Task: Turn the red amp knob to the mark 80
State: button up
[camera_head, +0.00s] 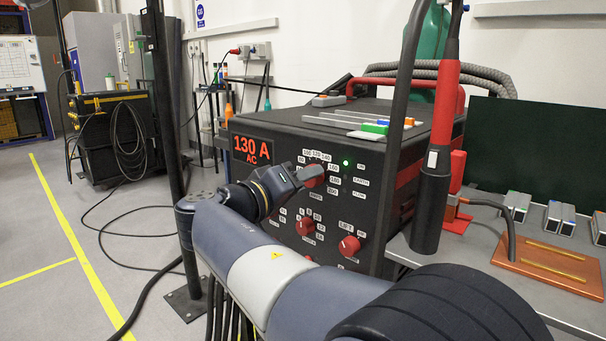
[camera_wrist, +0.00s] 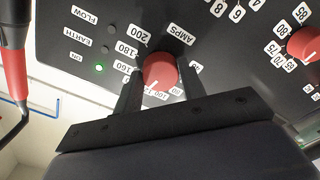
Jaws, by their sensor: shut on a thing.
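The red amp knob (camera_head: 313,175) is on the front of the black welding machine, with white number labels around it. In the wrist view the knob (camera_wrist: 160,72) sits between the two fingers of my gripper (camera_wrist: 161,80), which is shut on it. A pale pointer line on the knob faces the lower-left part of the scale, towards my gripper's palm. The fingers and palm hide some labels; 160, 180 and 200 are readable. The orange display (camera_head: 252,150) reads 130 A AC. In the head view my gripper (camera_head: 304,178) reaches the knob from the left.
Two other red knobs, a lower-middle one (camera_head: 306,227) and a lower-right one (camera_head: 349,246), are on the same panel. A green light (camera_head: 346,163) is lit beside the scale.

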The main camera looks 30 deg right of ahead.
jog(key=shift+r+n+p, duration=0.15)
jog(key=shift+n+p, duration=6.45)
jog(key=shift+n, duration=0.6)
jog(key=o, duration=1)
jog(key=shift+c, duration=0.2)
jog(key=shift+a, duration=0.1)
jog(key=p+v, duration=0.1)
jog(key=v, duration=0.9)
jog(key=shift+a, duration=0.35)
